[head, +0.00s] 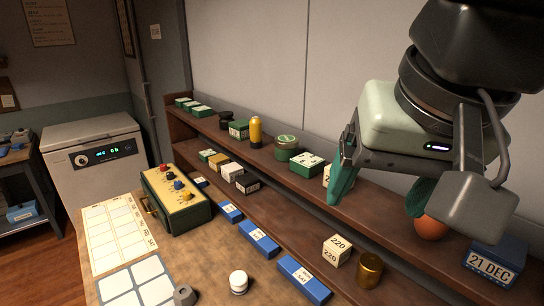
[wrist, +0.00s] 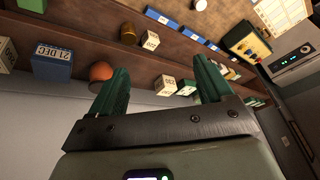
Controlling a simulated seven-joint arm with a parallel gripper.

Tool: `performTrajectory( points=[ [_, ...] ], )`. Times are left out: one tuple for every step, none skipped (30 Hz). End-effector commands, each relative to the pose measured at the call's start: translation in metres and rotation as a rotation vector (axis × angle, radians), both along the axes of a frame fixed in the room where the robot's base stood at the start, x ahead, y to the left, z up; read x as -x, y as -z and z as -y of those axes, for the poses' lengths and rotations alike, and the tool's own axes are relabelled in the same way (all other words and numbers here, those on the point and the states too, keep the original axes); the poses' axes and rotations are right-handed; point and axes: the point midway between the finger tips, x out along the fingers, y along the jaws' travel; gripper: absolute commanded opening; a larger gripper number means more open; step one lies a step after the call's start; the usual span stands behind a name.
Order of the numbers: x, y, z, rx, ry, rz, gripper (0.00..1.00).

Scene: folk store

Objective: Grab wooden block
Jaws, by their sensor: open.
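A cream block marked 220 (head: 337,249) sits on the lower shelf, left of a brass cylinder (head: 369,270); it also shows in the wrist view (wrist: 150,40). A second pale block marked 230 (wrist: 165,84) stands on the upper shelf; in the head view my left finger mostly hides it. I cannot tell which one is the wooden block. My gripper (head: 381,190) is open and empty, with green fingers wide apart, above the upper shelf at the right. In the wrist view, the 230 block appears between the fingertips, beyond them, and nothing is held.
An orange-brown round object (head: 431,227) and a blue calendar block (head: 494,262) stand on the upper shelf near my gripper. Green boxes (head: 307,165), a green tin (head: 286,147) and a yellow bottle (head: 255,132) stand further left. Blue boxes (head: 259,239) line the bench edge.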

Motion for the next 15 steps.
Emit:
performTrajectory(
  points=[
    [-0.007, 0.004, -0.017, -0.059, 0.029, -0.057, 0.80],
    [-0.010, 0.006, -0.028, -0.098, 0.051, -0.092, 0.80],
    [-0.014, 0.008, -0.043, -0.148, 0.080, -0.142, 0.80],
    [-0.016, 0.010, -0.055, -0.189, 0.103, -0.182, 0.80],
    [-0.019, 0.012, -0.068, -0.228, 0.127, -0.228, 0.80],
    [-0.022, 0.014, -0.086, -0.283, 0.164, -0.293, 0.80],
    [-0.024, 0.016, -0.101, -0.327, 0.193, -0.349, 0.80],
    [-0.026, 0.018, -0.115, -0.368, 0.225, -0.409, 0.80],
    [-0.028, 0.020, -0.136, -0.422, 0.267, -0.493, 0.80],
    [-0.029, 0.020, -0.150, -0.461, 0.299, -0.559, 0.80],
    [-0.030, 0.021, -0.164, -0.495, 0.331, -0.622, 0.80],
    [-0.031, 0.020, -0.181, -0.536, 0.369, -0.702, 0.80],
    [-0.031, 0.020, -0.193, -0.562, 0.396, -0.759, 0.80],
    [-0.032, 0.019, -0.203, -0.585, 0.422, -0.813, 0.80],
    [-0.032, 0.018, -0.215, -0.610, 0.453, -0.880, 0.80]
  ],
)
